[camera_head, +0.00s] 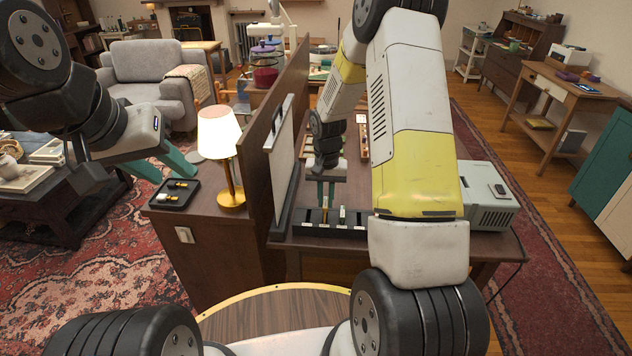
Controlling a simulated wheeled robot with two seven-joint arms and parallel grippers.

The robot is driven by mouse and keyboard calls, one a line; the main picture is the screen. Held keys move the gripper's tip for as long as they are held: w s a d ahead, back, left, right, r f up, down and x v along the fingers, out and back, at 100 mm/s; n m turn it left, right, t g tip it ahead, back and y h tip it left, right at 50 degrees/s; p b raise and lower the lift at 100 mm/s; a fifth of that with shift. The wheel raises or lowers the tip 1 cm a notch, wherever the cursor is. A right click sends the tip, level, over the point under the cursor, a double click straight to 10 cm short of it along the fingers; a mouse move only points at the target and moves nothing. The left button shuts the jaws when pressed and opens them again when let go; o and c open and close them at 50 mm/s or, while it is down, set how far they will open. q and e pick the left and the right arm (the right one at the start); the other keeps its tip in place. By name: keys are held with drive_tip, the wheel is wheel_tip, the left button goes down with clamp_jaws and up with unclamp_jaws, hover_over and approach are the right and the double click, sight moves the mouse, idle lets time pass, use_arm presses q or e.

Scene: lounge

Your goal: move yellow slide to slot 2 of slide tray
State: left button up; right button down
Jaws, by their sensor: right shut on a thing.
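A long black slotted tray (350,232), which looks like the slide tray, lies on the desk at the foot of the partition. A pale slide (342,213) stands upright in it. My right gripper (325,204) points down over the tray, left of that slide. It is shut on a small, thin, yellowish-brown thing, apparently the yellow slide; the fingers partly hide it. I cannot tell which slot it is over or whether it touches the tray. My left gripper (172,172) is open and empty, its teal fingers apart near the lamp cabinet.
A dark partition (258,145) separates the desk (485,247) from the cabinet with a lit lamp (219,135) and a small black tray (192,195) holding small yellow-and-white things. A grey box (490,209) stands at the desk's right. My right arm hides mid-desk.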

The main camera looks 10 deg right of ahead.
drive_tip(key=shift+f, duration=1.6)
drive_tip(key=c, duration=1.3)
unclamp_jaws()
drive_tip(key=shift+r, duration=3)
